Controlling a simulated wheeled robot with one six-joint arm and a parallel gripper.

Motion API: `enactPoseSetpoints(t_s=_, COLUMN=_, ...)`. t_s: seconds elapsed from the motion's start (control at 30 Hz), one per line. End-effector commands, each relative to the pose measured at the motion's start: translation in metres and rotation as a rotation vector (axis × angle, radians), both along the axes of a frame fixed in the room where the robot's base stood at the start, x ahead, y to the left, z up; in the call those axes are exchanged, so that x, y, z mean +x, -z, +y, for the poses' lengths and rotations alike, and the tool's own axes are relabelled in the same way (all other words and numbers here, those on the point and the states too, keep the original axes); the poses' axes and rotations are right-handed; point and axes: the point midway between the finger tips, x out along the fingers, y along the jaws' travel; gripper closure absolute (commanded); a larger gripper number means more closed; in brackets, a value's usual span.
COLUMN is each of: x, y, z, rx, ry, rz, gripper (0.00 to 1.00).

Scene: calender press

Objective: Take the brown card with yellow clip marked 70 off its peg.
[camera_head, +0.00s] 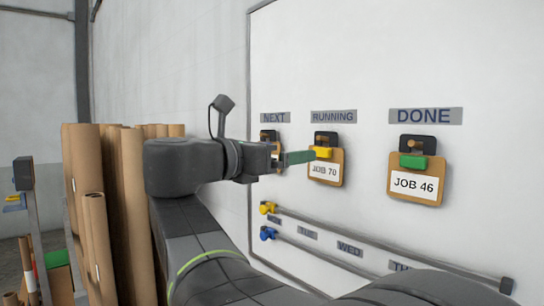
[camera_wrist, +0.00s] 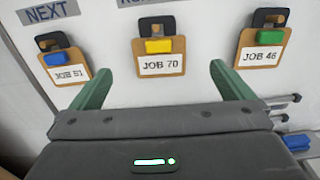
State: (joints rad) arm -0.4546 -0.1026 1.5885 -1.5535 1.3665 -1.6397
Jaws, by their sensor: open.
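The brown card marked JOB 70 (camera_head: 326,178) hangs on its peg under the RUNNING label, with a yellow clip (camera_head: 321,152) at its top. In the wrist view the same card (camera_wrist: 162,70) hangs beyond and between the fingers, with its yellow clip (camera_wrist: 158,46) in front of a black holder. My gripper (camera_head: 305,156) is in front of the board, and in the head view a green finger reaches to the clip's left edge. In the wrist view my gripper (camera_wrist: 161,76) is open, its two green fingers wide apart with nothing between them. Contact cannot be told.
The JOB 46 card (camera_head: 415,187) with a green clip hangs right under DONE. The JOB 51 card (camera_wrist: 69,74) with a blue clip hangs left under NEXT. Rails with yellow (camera_head: 267,208) and blue clips run below. Tall brown rolls (camera_head: 125,200) stand at left.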

Motion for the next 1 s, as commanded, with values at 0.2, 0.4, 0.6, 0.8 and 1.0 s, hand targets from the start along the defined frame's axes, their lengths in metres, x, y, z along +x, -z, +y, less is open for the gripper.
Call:
enactPoseSetpoints(t_s=0.2, x=0.017, y=-0.001, z=-0.024, rx=0.000, ry=0.006, rz=0.000, gripper=0.00)
enactPoseSetpoints(t_s=0.4, x=0.034, y=-0.001, z=-0.045, rx=-0.001, ry=0.005, rz=0.001, gripper=0.00)
enactPoseSetpoints(t_s=0.6, x=0.045, y=-0.001, z=-0.059, rx=0.001, ry=0.002, rz=-0.001, gripper=0.00)
enactPoseSetpoints(t_s=0.8, x=0.051, y=-0.001, z=-0.066, rx=0.001, ry=0.002, rz=0.001, gripper=0.00)
enactPoseSetpoints(t_s=1.0, x=0.068, y=-0.003, z=-0.085, rx=0.000, ry=0.005, rz=0.002, gripper=0.00)
